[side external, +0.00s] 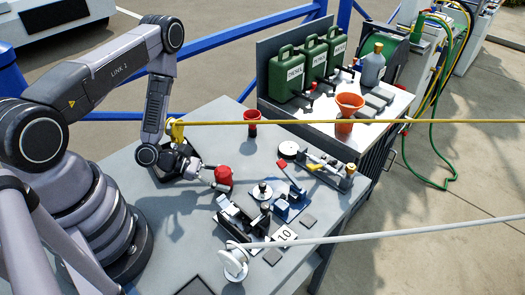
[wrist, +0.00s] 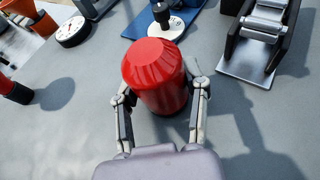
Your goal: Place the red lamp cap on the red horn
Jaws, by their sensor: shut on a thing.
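The red lamp cap (wrist: 152,62) is a red domed piece with ribbed sides. My gripper (wrist: 160,92) is shut on it, one finger on each side. In the side external view the lamp cap (side external: 224,174) is at the end of my gripper (side external: 213,178), over the grey bench; the gap beneath is hard to judge. A red, cup-like piece (side external: 251,124), seemingly the red horn, stands upright farther back on the bench, apart from my gripper. In the wrist view a red and black part of it (wrist: 15,89) shows at the left edge.
A white round dial (side external: 289,149), a blue fixture (side external: 289,205) and a black bracket (side external: 235,222) stand right of my gripper. An orange funnel (side external: 349,103) and green cans (side external: 287,73) are on the back table. Bare bench lies between the cap and the red piece.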

